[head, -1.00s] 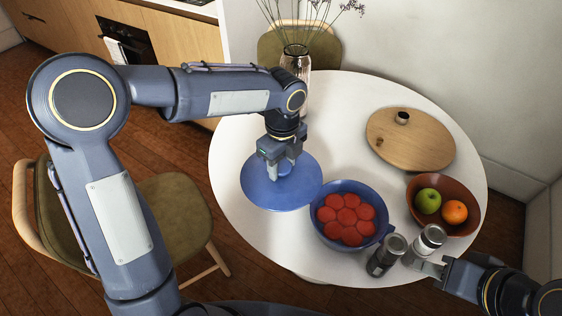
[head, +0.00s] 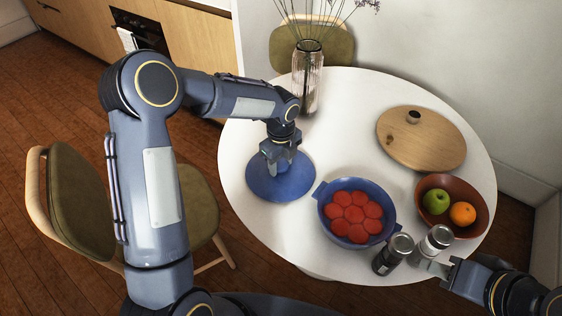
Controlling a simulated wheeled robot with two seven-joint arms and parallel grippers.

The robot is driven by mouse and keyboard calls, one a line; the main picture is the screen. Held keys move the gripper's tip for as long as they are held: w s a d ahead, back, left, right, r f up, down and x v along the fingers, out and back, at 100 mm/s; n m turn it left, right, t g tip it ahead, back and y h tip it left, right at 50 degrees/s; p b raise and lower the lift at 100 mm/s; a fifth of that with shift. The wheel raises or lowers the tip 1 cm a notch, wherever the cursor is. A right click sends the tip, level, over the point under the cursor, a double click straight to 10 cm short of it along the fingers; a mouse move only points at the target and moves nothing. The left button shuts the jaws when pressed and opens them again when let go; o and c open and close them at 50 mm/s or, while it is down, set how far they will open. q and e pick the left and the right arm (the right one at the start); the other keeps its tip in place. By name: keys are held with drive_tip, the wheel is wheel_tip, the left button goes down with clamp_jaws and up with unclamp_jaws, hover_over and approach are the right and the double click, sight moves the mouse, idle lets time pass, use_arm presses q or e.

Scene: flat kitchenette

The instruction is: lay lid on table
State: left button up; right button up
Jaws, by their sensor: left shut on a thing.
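The blue round lid (head: 262,190) is over the left part of the white table (head: 350,105), looking about level. My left gripper (head: 281,170) is above it, shut on its knob, which the fingers partly hide. I cannot tell whether the lid's underside touches the table. The blue pot (head: 324,205) stands open to the lid's right, with several red round pieces in it. My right gripper (head: 432,268) is at the table's front right edge beside the shakers; its fingers are too small and overlapped to judge.
A glass vase (head: 307,75) with stems stands at the back. A round wooden board (head: 430,145) with a small knob-like piece lies at the right. A brown bowl (head: 478,190) holds fruit. A dark shaker (head: 390,256) and a pale shaker (head: 436,242) stand in front. The table's middle is clear.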

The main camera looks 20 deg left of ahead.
use_arm(q)
drive_tip(key=shift+f, duration=0.1)
drive_tip(key=o, duration=1.2)
